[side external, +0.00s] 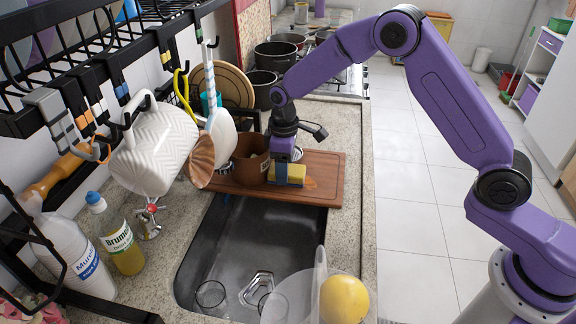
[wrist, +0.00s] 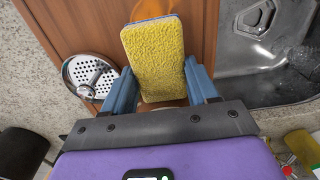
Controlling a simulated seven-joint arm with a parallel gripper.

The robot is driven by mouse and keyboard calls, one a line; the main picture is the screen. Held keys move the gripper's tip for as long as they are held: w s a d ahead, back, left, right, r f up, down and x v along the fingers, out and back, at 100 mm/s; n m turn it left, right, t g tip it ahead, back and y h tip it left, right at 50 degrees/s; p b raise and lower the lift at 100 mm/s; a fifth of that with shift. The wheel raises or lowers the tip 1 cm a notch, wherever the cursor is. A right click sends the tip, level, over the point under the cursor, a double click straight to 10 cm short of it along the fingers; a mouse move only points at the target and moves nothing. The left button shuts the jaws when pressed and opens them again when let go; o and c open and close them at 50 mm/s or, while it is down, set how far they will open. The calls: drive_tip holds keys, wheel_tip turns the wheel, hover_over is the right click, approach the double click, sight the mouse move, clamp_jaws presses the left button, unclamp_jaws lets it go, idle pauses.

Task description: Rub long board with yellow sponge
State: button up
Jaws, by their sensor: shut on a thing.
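A yellow sponge (side external: 290,173) is at the wooden long board in the side external view, below my gripper (side external: 283,172). In the wrist view the sponge (wrist: 156,60) lies between the two blue fingers of my gripper (wrist: 163,88), which is shut on it. The long board (side external: 320,182) is reddish brown and lies across the far end of the sink. It also shows under the sponge in the wrist view (wrist: 90,30). I cannot tell whether the sponge touches the board.
A brown pot (side external: 250,158) stands on the board left of the sponge. The sink (side external: 255,240) opens in front, with glasses at its near end. A rack (side external: 80,75) with a hanging white mug (side external: 155,150) is on the left. A yellow ball-like fruit (side external: 344,299) is at the near right.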

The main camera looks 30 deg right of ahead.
drive_tip(key=shift+s+d, duration=2.85)
drive_tip(key=shift+r, duration=0.1)
drive_tip(key=shift+r, duration=3)
wheel_tip(320, 180, up, 3)
